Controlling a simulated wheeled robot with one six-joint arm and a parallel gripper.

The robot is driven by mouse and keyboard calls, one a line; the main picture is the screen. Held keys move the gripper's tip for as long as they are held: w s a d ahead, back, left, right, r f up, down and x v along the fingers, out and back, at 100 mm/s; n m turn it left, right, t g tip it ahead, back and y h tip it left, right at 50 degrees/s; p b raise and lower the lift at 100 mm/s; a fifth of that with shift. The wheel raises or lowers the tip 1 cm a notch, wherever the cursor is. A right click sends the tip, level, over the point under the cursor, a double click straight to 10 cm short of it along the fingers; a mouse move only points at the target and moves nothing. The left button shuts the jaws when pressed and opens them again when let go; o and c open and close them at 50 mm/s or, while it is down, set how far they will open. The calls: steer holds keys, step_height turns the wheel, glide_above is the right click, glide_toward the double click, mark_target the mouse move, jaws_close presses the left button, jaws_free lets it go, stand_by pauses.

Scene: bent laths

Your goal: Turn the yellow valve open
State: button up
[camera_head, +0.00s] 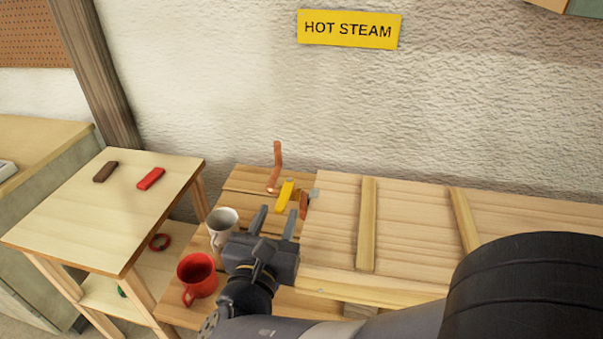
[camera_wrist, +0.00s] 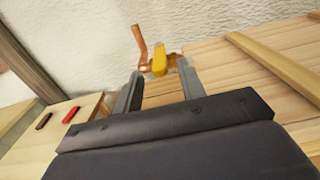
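The yellow valve handle (camera_head: 285,196) sits on a copper pipe (camera_head: 277,165) that rises at the back of the wooden bench, by the wall. In the wrist view the yellow handle (camera_wrist: 159,62) appears beyond my fingertips, roughly centred between them, with the bent copper pipe (camera_wrist: 140,43) to its left. My gripper (camera_head: 274,222) is open and empty, with its fingers pointing towards the valve. The fingers look apart from the handle. In the wrist view my gripper (camera_wrist: 160,88) shows a wide gap between its two fingers.
A white mug (camera_head: 222,226) and a red mug (camera_head: 197,276) stand left of my gripper. A raised slatted wooden panel (camera_head: 330,215) lies to the right. A side table (camera_head: 105,220) at left holds a brown block (camera_head: 105,172) and a red block (camera_head: 151,178). A HOT STEAM sign (camera_head: 349,29) hangs above.

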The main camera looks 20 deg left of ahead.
mark_target(291, 179)
steer(key=w, duration=0.6)
steer(key=shift+w+a+p, duration=0.25)
steer(key=shift+a+p, duration=0.1)
steer(key=shift+a, duration=0.05)
jaws_close()
